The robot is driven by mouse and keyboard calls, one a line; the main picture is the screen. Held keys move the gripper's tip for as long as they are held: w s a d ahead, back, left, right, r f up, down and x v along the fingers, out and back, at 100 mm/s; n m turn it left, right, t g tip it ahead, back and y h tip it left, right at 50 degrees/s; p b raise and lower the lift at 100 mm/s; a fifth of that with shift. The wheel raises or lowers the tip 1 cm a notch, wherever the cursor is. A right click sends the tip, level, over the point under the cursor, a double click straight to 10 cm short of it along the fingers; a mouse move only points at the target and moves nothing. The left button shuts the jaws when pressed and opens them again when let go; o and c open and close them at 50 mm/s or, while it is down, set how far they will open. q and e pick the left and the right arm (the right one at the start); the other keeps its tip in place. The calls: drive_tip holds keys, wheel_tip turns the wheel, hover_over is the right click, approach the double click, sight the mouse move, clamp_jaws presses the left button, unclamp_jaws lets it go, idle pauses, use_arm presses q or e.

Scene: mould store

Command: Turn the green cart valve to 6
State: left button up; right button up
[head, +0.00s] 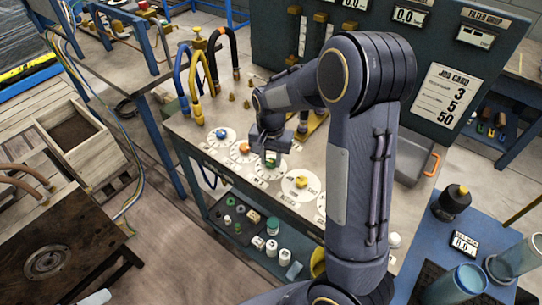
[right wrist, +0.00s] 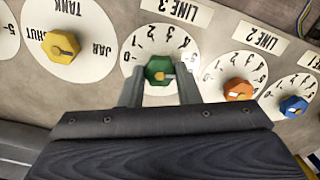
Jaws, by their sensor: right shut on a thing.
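The green valve (right wrist: 158,66) is a faceted knob in the middle of the white LINE 3 dial (right wrist: 146,36) on the cart top. It also shows small in the head view (head: 271,160). My right gripper (right wrist: 160,82) is shut on the green valve, one finger on each side of it. In the head view my right gripper (head: 271,150) reaches down over the dial and partly hides it. My left gripper is out of view.
An orange valve (right wrist: 238,89) and a blue valve (right wrist: 293,106) sit on neighbouring dials on one side, a yellow valve (right wrist: 61,46) on the other. Curved hoses (head: 200,75) rise behind the dials. A job card (head: 445,95) on the back panel shows 3, 5, 50.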

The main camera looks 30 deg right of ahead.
sight(271, 161)
drive_tip(key=shift+w+r+m, duration=0.1)
drive_tip(key=shift+m, duration=1.1)
drive_tip(key=o, duration=1)
drive_tip(key=shift+c, duration=0.2)
wheel_tip(271, 161, up, 8)
drive_tip(key=shift+f+p, duration=0.15)
drive_tip(key=shift+p, duration=0.15)
